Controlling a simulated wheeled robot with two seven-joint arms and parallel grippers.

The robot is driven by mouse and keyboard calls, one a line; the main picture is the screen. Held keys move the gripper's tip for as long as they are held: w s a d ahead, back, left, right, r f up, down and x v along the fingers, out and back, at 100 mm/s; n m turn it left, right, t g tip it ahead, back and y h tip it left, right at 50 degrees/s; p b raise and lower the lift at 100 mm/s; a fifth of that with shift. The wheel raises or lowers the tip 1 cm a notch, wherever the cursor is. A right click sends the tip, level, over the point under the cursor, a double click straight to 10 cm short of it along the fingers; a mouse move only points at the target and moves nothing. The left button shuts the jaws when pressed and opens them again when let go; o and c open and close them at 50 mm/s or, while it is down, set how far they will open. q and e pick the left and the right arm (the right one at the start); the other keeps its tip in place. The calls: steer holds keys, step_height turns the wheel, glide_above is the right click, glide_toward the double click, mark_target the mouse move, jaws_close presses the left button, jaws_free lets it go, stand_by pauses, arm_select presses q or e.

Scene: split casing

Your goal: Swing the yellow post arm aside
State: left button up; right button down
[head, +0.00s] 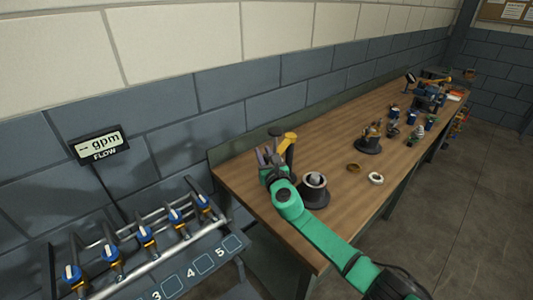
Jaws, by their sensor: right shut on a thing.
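The yellow post arm (289,138) stands at the near left end of the wooden bench, on top of a dark post. My right gripper (269,155), on a green arm coming in from the lower right, is at the lower left end of the yellow arm. It is shut on the yellow arm, though the contact is small and partly hidden. My left gripper is not in view.
A dark round casing base (314,190) stands close beside my right gripper. A white ring (376,179), a brown ring (353,168) and another casing unit (369,141) are farther along the bench (325,135). A valve rack (165,265) stands at lower left.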

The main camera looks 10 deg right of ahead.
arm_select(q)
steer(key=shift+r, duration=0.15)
arm_select(e)
steer(key=c, duration=1.1)
jaws_free()
steer(key=shift+o, duration=0.7)
steer(key=shift+a, duration=0.1)
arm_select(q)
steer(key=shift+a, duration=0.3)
arm_select(e)
steer(key=shift+w+a, duration=0.1)
steer(key=shift+w, duration=0.05)
steer(key=s, duration=0.1)
steer(key=s+p, duration=0.1)
steer(key=s, duration=0.1)
steer(key=s+d+p, duration=0.1)
steer(key=s, duration=0.1)
steer(key=shift+s, duration=0.25)
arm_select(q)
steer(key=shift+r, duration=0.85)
arm_select(e)
glide_toward(266, 161)
steer(key=shift+s+a+r, duration=0.1)
steer(key=shift+s, duration=0.1)
